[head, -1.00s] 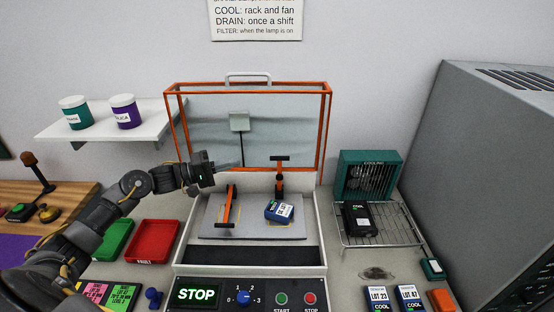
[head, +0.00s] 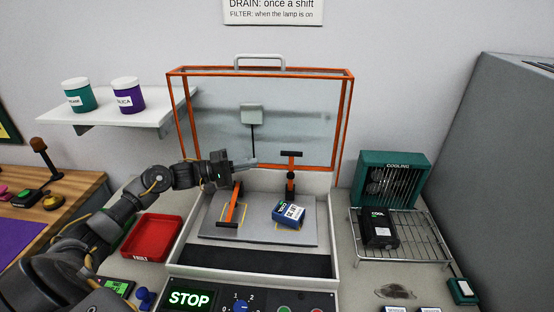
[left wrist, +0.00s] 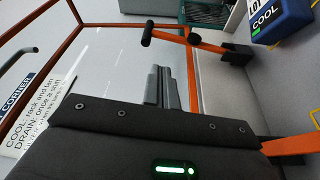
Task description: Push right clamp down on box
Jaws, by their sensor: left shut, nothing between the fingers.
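The blue box (head: 288,214) sits on the right half of the grey plate inside the open chamber, set askew. The right clamp (head: 291,180) stands upright behind the box, its orange arm raised and its black crossbar on top, clear of the box. In the left wrist view the right clamp (left wrist: 172,38) lies beyond my fingers and the blue box (left wrist: 281,20) is at upper right, partly cut off. My left gripper (head: 248,163) is shut and empty, left of the clamp's crossbar; they look apart. My right gripper is not in view.
The left clamp (head: 233,205) leans low over the plate's left side, under my left gripper. The orange-framed lid (head: 350,110) stands open behind. A cooling rack (head: 425,240) with a black box (head: 379,228) is at right, a red tray (head: 151,238) at left.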

